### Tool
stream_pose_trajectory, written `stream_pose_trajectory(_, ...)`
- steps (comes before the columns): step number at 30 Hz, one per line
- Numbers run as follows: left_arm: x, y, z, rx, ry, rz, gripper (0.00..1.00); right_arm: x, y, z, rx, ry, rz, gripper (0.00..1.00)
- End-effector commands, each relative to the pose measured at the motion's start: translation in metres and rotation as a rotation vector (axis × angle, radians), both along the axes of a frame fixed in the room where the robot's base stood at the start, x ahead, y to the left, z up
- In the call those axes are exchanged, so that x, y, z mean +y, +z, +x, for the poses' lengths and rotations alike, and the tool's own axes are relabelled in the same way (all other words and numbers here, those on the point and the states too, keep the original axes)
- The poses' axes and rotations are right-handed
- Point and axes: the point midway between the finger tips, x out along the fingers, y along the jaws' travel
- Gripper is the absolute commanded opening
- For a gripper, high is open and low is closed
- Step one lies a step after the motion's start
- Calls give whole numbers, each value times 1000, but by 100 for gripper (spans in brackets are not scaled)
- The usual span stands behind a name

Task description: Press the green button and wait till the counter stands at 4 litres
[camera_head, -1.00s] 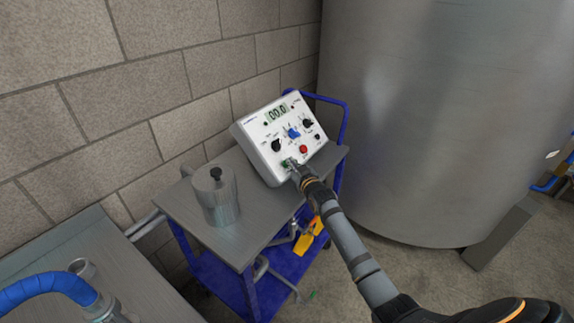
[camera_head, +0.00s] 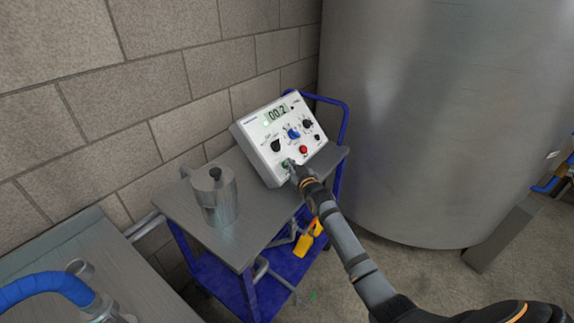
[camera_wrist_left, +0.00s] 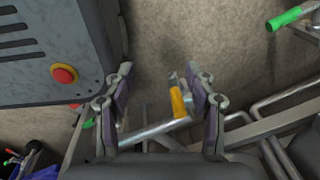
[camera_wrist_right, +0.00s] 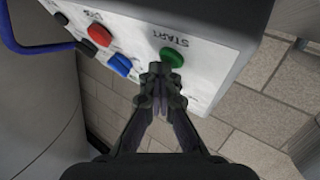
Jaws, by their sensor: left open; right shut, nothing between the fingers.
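The white control box (camera_head: 258,135) stands tilted on the grey cart top. Its counter (camera_head: 277,113) reads 00.2. The green button (camera_head: 285,164) is at its lower front; in the right wrist view the green button (camera_wrist_right: 172,56) sits by the label START. My right gripper (camera_head: 292,170) is shut and empty, its tips just in front of the green button. In the right wrist view the gripper tips (camera_wrist_right: 160,72) are close to the button; I cannot tell if they touch it. My left gripper (camera_wrist_left: 160,100) is open and empty, away from the box.
A metal jug (camera_head: 218,195) stands on the cart top (camera_head: 260,218) left of the box. The box also has a red button (camera_head: 303,149) and a blue knob (camera_head: 293,133). A large steel tank (camera_head: 430,110) is on the right, a block wall (camera_head: 130,90) behind.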

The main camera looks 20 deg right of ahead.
Motion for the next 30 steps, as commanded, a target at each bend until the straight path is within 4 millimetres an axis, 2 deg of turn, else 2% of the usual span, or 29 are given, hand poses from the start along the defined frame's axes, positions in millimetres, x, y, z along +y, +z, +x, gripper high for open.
stream_pose_trajectory(11,0,21,0,0,0,0,56,-7,12,-11,3,-1,0,0)
stream_pose_trajectory(22,0,23,0,0,0,0,56,-8,13,-13,1,0,0,0)
stream_pose_trajectory(30,0,52,0,0,0,0,56,-16,32,-27,2,0,-1,0)
